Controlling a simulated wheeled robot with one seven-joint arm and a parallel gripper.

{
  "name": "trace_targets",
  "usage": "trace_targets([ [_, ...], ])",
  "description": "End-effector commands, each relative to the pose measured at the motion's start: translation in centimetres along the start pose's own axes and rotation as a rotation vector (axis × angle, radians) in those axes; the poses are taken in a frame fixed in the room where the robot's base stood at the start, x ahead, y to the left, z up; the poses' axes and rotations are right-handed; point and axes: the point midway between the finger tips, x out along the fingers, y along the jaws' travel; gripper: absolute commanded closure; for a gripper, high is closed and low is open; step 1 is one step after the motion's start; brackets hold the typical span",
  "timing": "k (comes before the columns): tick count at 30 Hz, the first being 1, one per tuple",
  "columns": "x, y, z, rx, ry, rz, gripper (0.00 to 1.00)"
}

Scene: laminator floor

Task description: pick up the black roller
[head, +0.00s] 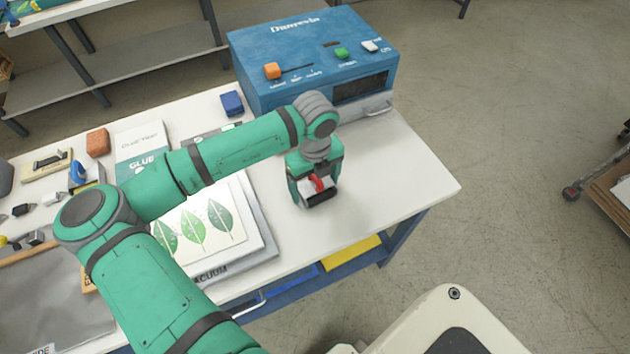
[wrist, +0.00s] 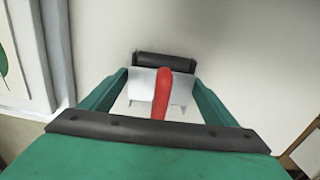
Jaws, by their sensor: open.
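The black roller (wrist: 165,60) lies on the white table and has a pale metal frame and a red handle (wrist: 161,92). In the head view the black roller (head: 320,197) shows just below my gripper (head: 314,190), partly hidden by it. In the wrist view my gripper (wrist: 160,92) is open, with one green finger on each side of the frame and red handle. The black cylinder lies just beyond the fingertips. I see no finger pressing on the roller.
A blue laminator box (head: 310,60) stands at the back of the white table (head: 405,180). A leaf print on a board (head: 235,190) lies left of my gripper. A glue box (head: 140,150) and small tools are farther left. The table's right end is clear.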

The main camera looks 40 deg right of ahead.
Motion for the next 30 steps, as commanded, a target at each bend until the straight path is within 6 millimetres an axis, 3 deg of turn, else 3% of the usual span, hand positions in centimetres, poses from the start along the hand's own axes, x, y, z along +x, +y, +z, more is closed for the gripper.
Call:
trace_targets([
  [3,0.0,0.0,0.0,0.0,0.0,0.0,0.19],
  [9,0.0,0.0,0.0,0.0,0.0,0.0,0.61],
  [20,-0.5,-0.1,0.0,0.0,0.0,-0.002,0.61],
  [27,-3.0,-0.1,0.1,0.001,-0.002,-0.003,0.61],
  [30,-4.7,0.6,-1.0,0.003,-0.002,-0.003,0.61],
])
